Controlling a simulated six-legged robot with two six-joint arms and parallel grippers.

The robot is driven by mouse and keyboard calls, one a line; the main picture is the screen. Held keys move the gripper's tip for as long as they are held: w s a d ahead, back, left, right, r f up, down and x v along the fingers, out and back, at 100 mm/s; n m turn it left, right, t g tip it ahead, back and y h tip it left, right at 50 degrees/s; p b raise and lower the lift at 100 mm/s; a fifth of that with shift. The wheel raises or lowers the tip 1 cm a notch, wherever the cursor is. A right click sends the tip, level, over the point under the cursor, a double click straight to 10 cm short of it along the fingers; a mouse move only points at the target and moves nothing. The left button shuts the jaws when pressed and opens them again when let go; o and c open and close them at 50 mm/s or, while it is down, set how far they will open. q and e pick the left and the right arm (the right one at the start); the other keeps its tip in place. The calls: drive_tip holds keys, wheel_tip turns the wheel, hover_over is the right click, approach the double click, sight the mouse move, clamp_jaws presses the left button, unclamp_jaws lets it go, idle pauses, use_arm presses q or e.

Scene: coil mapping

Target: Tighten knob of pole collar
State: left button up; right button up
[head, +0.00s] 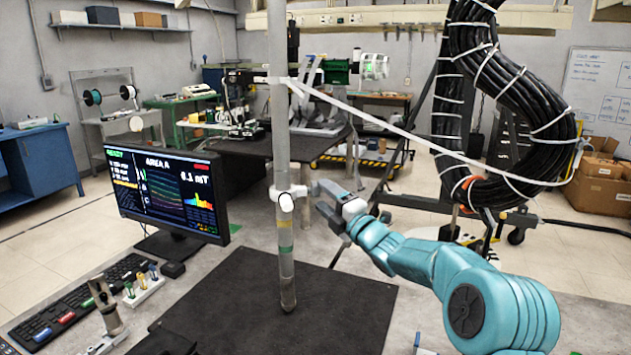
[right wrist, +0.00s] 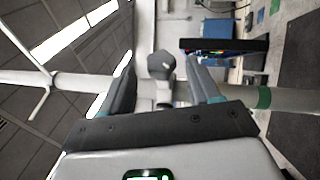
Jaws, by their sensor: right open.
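The upright grey pole (head: 279,110) carries a white collar (head: 287,200) with a rounded face. In the right wrist view the pole runs sideways, and the collar (right wrist: 165,93) shows between my fingers. A grey faceted knob (right wrist: 160,66) stands out just above it there. My right gripper (head: 322,200) is open and just right of the collar. In the wrist view my right gripper (right wrist: 163,80) has one finger on each side of the knob, with gaps on both sides. I cannot tell whether the knob is within finger depth. My left gripper is not in view.
A monitor (head: 170,193) stands left of the pole, with a keyboard (head: 85,305) and a small probe rack (head: 143,288) in front. A thick black cable bundle (head: 520,90) hangs at the right. A pale strap (head: 400,138) slants from the pole.

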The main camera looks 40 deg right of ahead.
sight(315, 189)
drive_tip(key=p+x, duration=0.1)
drive_tip(key=x, duration=0.3)
drive_tip(key=shift+w, duration=0.25)
drive_tip(key=c, duration=1)
drive_tip(key=shift+r+g+p, duration=0.25)
drive_tip(key=shift+g+p, duration=0.05)
drive_tip(key=shift+p, duration=0.5)
drive_tip(key=shift+o, duration=0.2)
drive_tip(key=m+g+p, duration=0.1)
drive_tip(key=p, duration=0.4)
drive_tip(key=m+g+p, duration=0.1)
drive_tip(key=g+p, duration=0.1)
drive_tip(key=p, duration=0.3)
drive_tip(key=shift+r+g, duration=0.25)
drive_tip(key=shift+g, duration=0.05)
drive_tip(key=shift+f+g+p, duration=0.3)
drive_tip(key=shift+g+p, duration=0.2)
drive_tip(key=shift+f+m+g, duration=0.1)
drive_tip(key=shift+m+g, duration=0.2)
drive_tip(key=shift+g+y, duration=0.3)
